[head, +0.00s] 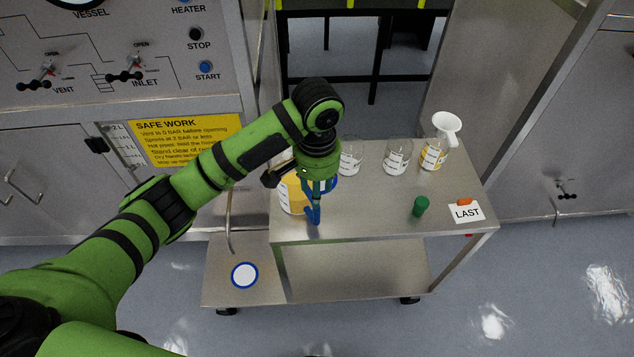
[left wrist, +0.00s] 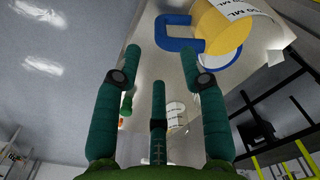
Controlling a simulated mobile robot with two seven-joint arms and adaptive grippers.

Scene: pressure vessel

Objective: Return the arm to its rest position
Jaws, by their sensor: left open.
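My left arm crosses the head view from the left and ends above the cart, beside a yellow container with a white label (head: 291,196). My left gripper (head: 318,188) points down there, partly hidden by its own wrist. In the left wrist view my left gripper (left wrist: 160,60) has its fingers spread, with nothing between them. The yellow container (left wrist: 218,30) and its blue handle (left wrist: 172,45) lie just beyond the fingertips. I cannot tell whether a fingertip touches the handle. My right gripper is in neither view.
A blue-rimmed white disc (head: 245,275) lies on the lower shelf. The control panel (head: 120,50) stands behind left.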

